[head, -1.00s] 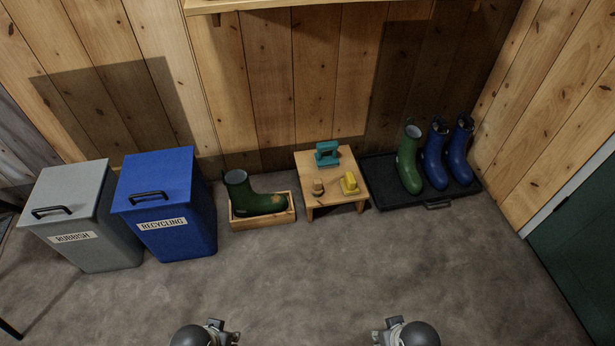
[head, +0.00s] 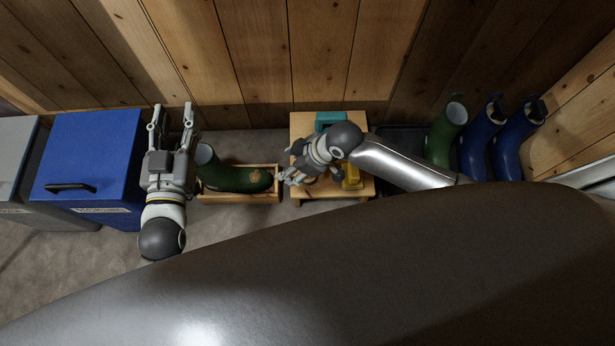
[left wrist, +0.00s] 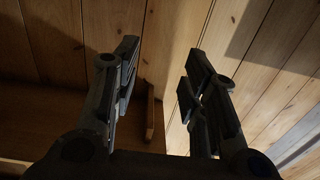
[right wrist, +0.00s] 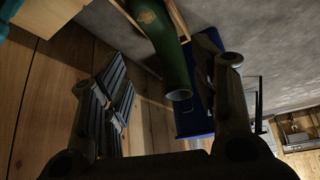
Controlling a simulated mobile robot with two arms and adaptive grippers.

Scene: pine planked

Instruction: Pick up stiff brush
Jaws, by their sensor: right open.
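A small wooden stool (head: 301,124) holds a teal handled object (head: 330,120) at its back and a yellow object (head: 351,177) at its front right. I cannot tell for certain which one is the stiff brush. A small brown item seen earlier on the stool is hidden behind my right gripper (head: 284,172). That gripper is over the stool's left side, pointing left, open and empty; its fingers also show in the right wrist view (right wrist: 165,90). My left gripper (head: 172,108) is open and empty, raised in front of the blue bin and pointing toward the wall.
A green boot (head: 236,178) lies in a low wooden crate (head: 240,198) left of the stool. The blue recycling bin (head: 100,150) and a grey bin (head: 18,165) stand further left. A green boot (head: 446,135) and two blue boots (head: 476,145) stand at right. My arm covers much foreground.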

